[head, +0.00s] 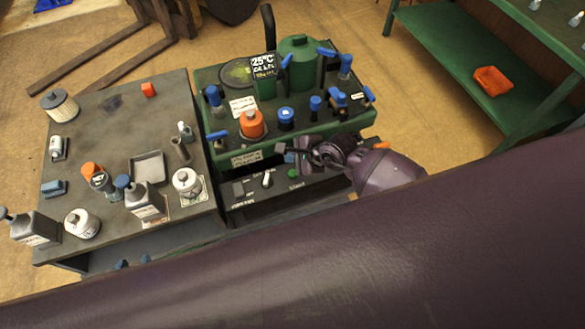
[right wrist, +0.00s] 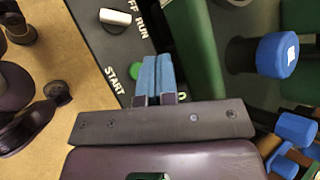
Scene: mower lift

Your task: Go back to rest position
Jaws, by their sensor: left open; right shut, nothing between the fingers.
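My right gripper (head: 289,157) is over the front panel of the green machine (head: 222,150) in the head view. In the right wrist view its two blue fingers (right wrist: 154,68) lie side by side, shut with nothing between them. The green START button (right wrist: 133,71) is just left of the fingertips there, and also shows in the head view (head: 292,173). Whether the fingers touch the panel cannot be told. A white OFF/RUN switch (right wrist: 115,17) is further up. My left gripper is not in view. A large purple arm surface of mine fills the bottom of the head view.
A dark table (head: 115,125) at left holds bottles, cans and a square tray (head: 148,167). The machine's top carries blue knobs, an orange cap (head: 252,125) and a 25°C display (head: 263,66). A green shelf (head: 450,55) with an orange tray (head: 492,81) stands upper right.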

